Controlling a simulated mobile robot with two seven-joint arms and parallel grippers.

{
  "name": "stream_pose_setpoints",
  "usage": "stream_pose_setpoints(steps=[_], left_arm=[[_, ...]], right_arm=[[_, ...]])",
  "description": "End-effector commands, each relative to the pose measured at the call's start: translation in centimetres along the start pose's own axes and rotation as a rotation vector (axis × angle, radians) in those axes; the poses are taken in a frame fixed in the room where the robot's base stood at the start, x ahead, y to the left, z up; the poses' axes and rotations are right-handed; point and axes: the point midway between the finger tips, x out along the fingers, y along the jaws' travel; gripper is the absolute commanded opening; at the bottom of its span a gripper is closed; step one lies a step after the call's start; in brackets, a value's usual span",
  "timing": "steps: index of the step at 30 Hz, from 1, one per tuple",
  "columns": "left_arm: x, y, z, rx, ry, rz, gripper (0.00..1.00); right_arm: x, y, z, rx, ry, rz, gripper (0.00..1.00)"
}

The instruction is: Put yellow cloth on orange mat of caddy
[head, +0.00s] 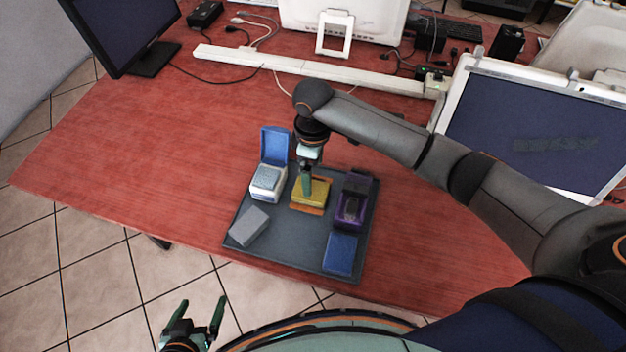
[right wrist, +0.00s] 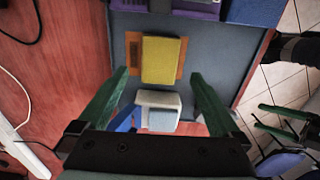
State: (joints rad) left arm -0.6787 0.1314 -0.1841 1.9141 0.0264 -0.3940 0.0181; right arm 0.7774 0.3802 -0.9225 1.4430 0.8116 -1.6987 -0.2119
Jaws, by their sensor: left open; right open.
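The folded yellow cloth (head: 312,191) lies on the orange mat (head: 308,209) in the middle of the dark grey caddy tray (head: 296,240). In the right wrist view the cloth (right wrist: 161,60) covers the middle of the mat (right wrist: 133,66), with orange showing on both sides. My right gripper (head: 307,190) is above the cloth, open and empty, with its fingers (right wrist: 158,95) apart from the cloth in the wrist view. My left gripper (head: 200,318) is open and empty, off the table's front edge at the lower left.
The tray also holds a white box with a blue lid (head: 269,178), a grey block (head: 249,226), a purple container (head: 353,200) and a blue block (head: 341,253). Monitors and cables stand at the back. The red table is clear at left.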

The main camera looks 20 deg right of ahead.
Motion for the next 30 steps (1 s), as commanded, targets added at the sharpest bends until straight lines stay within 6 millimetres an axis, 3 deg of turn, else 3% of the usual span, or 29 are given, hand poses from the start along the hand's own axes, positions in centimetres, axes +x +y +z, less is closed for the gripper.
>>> stream_pose_setpoints(steps=[3,9,30], left_arm=[[-0.1,0.0,-0.2,0.000,0.000,0.000,0.92],[-0.2,0.0,-0.2,0.000,0.000,0.000,0.92],[-0.2,0.0,-0.2,0.000,0.000,0.000,0.92]], right_arm=[[-2.6,0.1,-0.1,-0.001,0.003,0.002,1.00],[-5.0,0.0,-0.1,0.000,0.002,0.001,1.00],[-5.5,0.0,0.0,0.000,0.000,-0.001,1.00]])
